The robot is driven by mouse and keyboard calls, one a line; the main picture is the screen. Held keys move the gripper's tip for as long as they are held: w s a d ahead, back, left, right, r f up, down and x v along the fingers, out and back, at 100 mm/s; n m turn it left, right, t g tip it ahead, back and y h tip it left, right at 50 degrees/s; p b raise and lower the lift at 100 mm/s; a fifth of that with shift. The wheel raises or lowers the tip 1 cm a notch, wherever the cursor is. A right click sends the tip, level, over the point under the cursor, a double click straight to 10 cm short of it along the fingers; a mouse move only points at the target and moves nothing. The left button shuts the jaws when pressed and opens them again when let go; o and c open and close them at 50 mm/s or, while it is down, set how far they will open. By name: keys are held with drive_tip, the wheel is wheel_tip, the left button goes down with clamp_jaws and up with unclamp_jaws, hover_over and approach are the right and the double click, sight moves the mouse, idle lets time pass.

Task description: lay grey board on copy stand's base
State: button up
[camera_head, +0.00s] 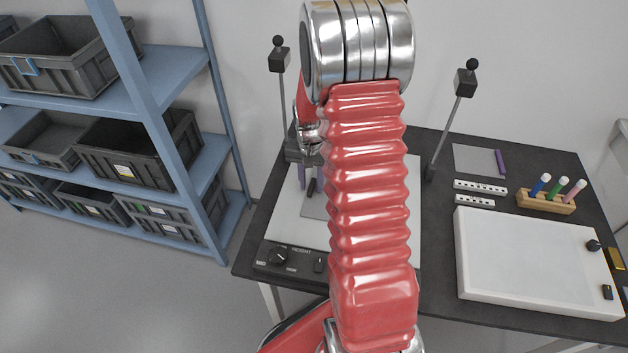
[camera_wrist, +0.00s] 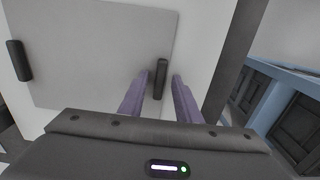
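The grey board (camera_wrist: 100,50) shows flat over the copy stand's pale base (camera_wrist: 205,35) in the wrist view. It has a dark grip block at its left end and another dark block (camera_wrist: 160,78) at its right side. In the head view a corner of the board (camera_head: 314,207) shows over the base (camera_head: 287,228); my arm hides the rest. My gripper (camera_wrist: 159,90) has its purple fingers on both sides of the right block, with a gap on each side. The fingers look apart and hold nothing. The gripper also shows in the head view (camera_head: 308,180).
Two dark-headed posts (camera_head: 279,55) (camera_head: 465,82) stand by the base. To the right are a grey sheet (camera_head: 475,159), scale bars (camera_head: 480,187), a pen holder (camera_head: 546,202) and a white light box (camera_head: 530,260). A blue shelf (camera_head: 160,85) with dark crates stands left.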

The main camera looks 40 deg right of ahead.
drive_tip(key=shift+r, duration=3.85)
drive_tip(key=shift+a+r, duration=0.15)
drive_tip(key=shift+r, duration=0.05)
drive_tip(key=s+a+r+n+t, duration=0.25)
drive_tip(key=s+a+r, duration=0.25)
drive_tip(key=a+r, duration=0.35)
drive_tip(key=s+a+r+n+t, duration=0.1)
drive_tip(key=s+a+r+n, duration=0.35)
drive_tip(key=a+r, duration=0.45)
drive_tip(key=s+a+r+n+t, duration=0.2)
drive_tip(key=s+a+r, duration=0.1)
drive_tip(key=s, duration=0.5)
drive_tip(key=shift+s+a+n, duration=0.25)
drive_tip(key=shift+a+n, duration=0.05)
drive_tip(key=shift+a, duration=0.35)
